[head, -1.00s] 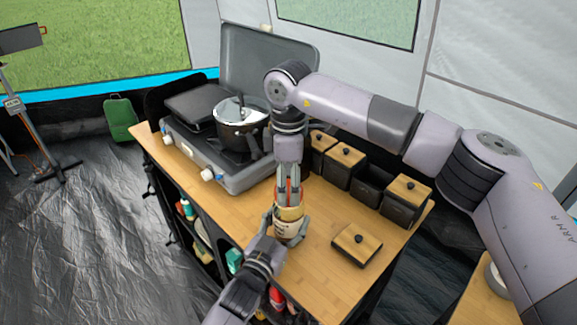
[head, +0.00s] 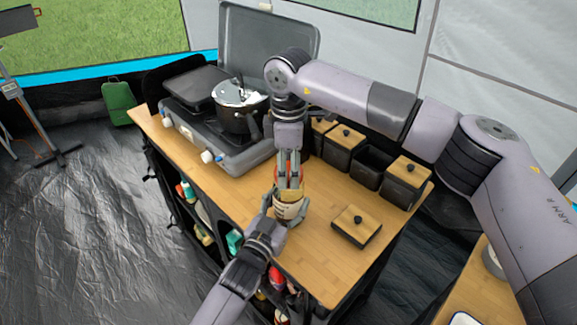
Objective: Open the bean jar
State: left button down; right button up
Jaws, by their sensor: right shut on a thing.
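The bean jar (head: 289,210) stands at the front edge of the wooden counter, a pale jar with a dark printed label and a tan top. My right gripper (head: 289,184) comes down from above and is shut on the top of the jar, its fingers around the lid. My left gripper (head: 284,214) comes from the lower front with its fingers around the jar's body. The fingers hide part of the jar, so I cannot tell how tightly the left one closes. The lid appears to be on the jar.
A camping stove (head: 232,155) with a pot (head: 240,112) stands at the back left of the counter (head: 325,262). Several black canisters (head: 403,186) line the back right, one without its lid. A loose wooden lid (head: 357,224) lies in front of them.

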jog(key=c, duration=0.3)
jog(key=n, duration=0.6)
jog(key=shift+n, duration=0.4)
jog(key=n, duration=2.8)
jog(key=shift+r, duration=0.1)
jog(key=n, duration=1.1)
jog(key=shift+n, duration=0.4)
jog(key=n, duration=0.7)
jog(key=shift+n, duration=0.3)
